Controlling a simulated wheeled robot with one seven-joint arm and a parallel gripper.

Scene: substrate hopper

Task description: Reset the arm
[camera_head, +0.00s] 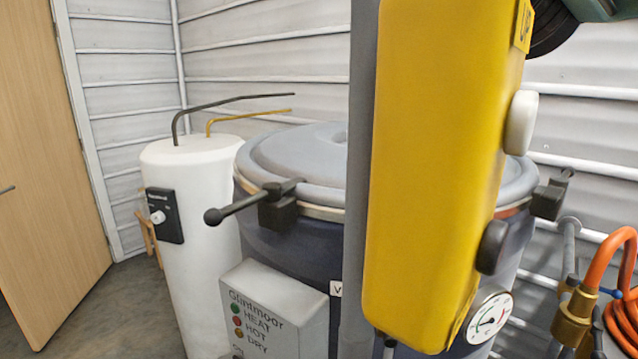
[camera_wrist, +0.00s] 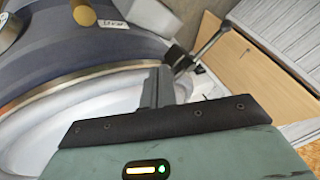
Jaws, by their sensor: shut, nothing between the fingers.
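My gripper (camera_wrist: 158,88) shows in the wrist view as a green body with a dark bar and grey fingers. The fingers are together and hold nothing. They are over the pale lid (camera_wrist: 85,110) of the hopper, close to a black clamp with a lever handle (camera_wrist: 208,45); I cannot tell whether they touch. In the head view the hopper lid (camera_head: 285,155) is down on the dark drum. A dark green part of my arm shows at the top right corner; the fingers are not visible there.
A yellow pendant box (camera_head: 425,150) hangs close in front and hides much of the hopper. A white cylinder (camera_head: 205,240) with bent pipes stands left, near a wooden door (camera_head: 45,150). An orange hose (camera_head: 618,250) and brass fitting are at right. Floor shows at left.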

